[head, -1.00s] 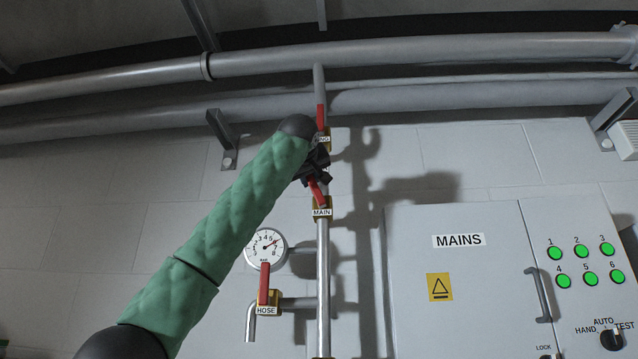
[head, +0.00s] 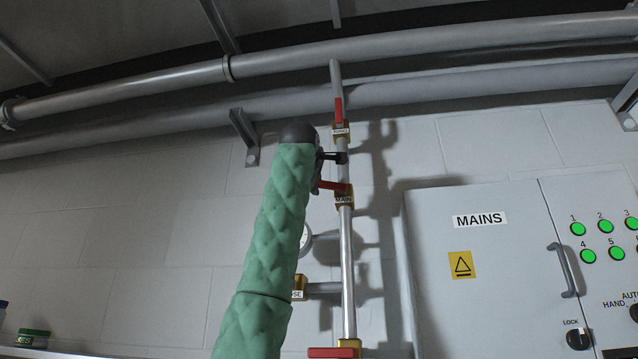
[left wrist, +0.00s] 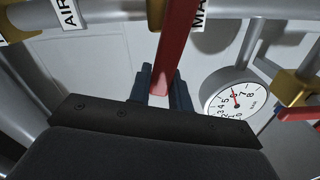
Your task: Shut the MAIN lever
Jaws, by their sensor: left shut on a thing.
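The red MAIN lever (head: 334,187) points left, nearly level, from the brass MAIN valve (head: 344,203) on the upright pipe (head: 346,260). My left gripper (head: 322,172) is at the lever's outer end, partly hidden behind my green-sleeved forearm. In the left wrist view the lever (left wrist: 174,45) runs down between the two dark fingers, and the left gripper (left wrist: 167,88) is shut on it near its end. Part of the MAIN label shows beside it. My right gripper is not in view.
Above is another valve with an upright red lever (head: 338,109); below is one with a level red lever (head: 332,352). The gauge (left wrist: 237,100) and HOSE valve (head: 299,287) are partly hidden by my arm in the head view. The MAINS cabinet (head: 480,270) stands right.

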